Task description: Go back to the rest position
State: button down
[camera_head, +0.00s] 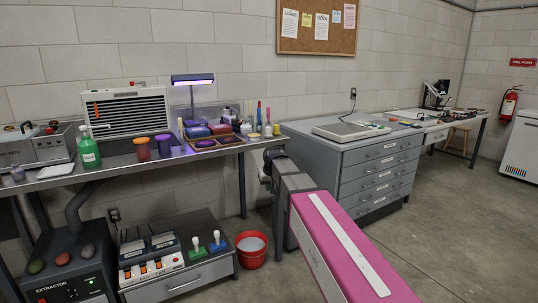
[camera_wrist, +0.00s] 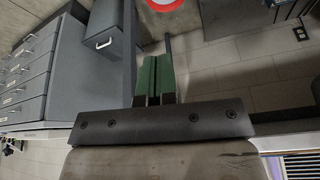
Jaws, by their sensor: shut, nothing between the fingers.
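My gripper (camera_wrist: 155,62) shows in the wrist view with its two green-padded fingers side by side, shut and empty. In the head view my pink and grey arm reaches from the lower right up to the right end of the steel bench (camera_head: 150,160). The gripper's fingers cannot be made out there. The grey drawer cabinet (camera_head: 380,168) stands just right of the arm.
A purple-lit lamp (camera_head: 192,79), a green bottle (camera_head: 88,148) and several jars stand on the bench. Below are a low drawer unit (camera_head: 180,283) and a red bucket (camera_head: 251,250), which also shows in the wrist view (camera_wrist: 165,4). Floor at right is clear.

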jog(key=s+d+f+m+g, duration=0.1)
jog(key=s+d+f+g, duration=0.1)
jog(key=s+d+f, duration=0.7)
jog(key=s+d+f+m+g+h, duration=0.1)
jog(key=s+d+f+m+g, duration=0.1)
jog(key=s+d+f, duration=0.8)
jog(key=s+f, duration=0.2)
jog(key=s, duration=0.3)
jog(key=shift+s, duration=0.2)
jog(key=shift+f, duration=0.1)
